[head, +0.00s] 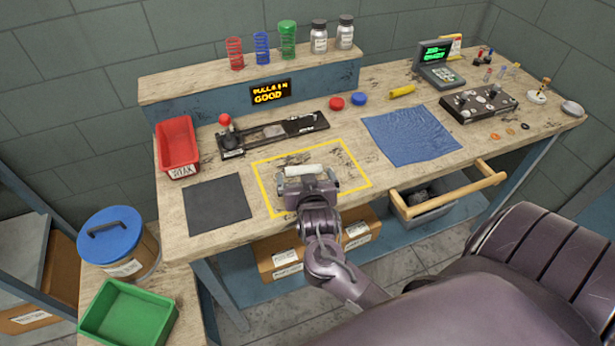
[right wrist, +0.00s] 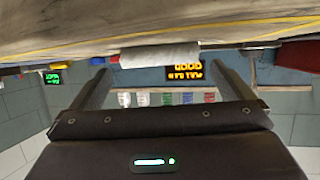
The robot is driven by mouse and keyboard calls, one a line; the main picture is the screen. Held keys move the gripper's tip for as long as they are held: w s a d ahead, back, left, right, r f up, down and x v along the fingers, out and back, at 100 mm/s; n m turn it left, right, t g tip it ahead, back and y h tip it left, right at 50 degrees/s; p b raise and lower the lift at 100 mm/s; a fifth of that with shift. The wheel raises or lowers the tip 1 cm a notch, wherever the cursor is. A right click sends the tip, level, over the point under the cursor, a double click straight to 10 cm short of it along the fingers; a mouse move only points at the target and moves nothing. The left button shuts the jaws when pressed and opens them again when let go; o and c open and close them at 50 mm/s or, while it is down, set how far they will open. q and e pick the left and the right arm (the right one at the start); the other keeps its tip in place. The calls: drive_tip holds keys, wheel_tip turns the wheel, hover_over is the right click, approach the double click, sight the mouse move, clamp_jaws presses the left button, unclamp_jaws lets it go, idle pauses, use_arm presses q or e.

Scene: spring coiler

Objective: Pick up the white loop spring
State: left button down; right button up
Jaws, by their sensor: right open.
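The white loop spring (head: 304,170) lies on its side on the bench inside the yellow outlined rectangle, its length running left to right. My right gripper (head: 306,184) is low over the bench at the near side of the spring. In the right wrist view, which is upside down, the spring (right wrist: 160,55) appears as a white cylinder across the gap between the tips of my open right gripper (right wrist: 159,68). A gap shows between the spring's ends and each finger. My left gripper is not in view.
A black mat (head: 218,204) and a red bin (head: 177,146) are to the left. A lever fixture (head: 272,136) stands behind the spring. A blue cloth (head: 410,137) lies to the right, with an open drawer (head: 428,205) below the bench edge.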

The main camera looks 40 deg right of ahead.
sight(304, 170)
drive_tip(key=shift+x, duration=1.85)
drive_tip(key=shift+c, duration=0.4)
drive_tip(key=c, duration=0.7)
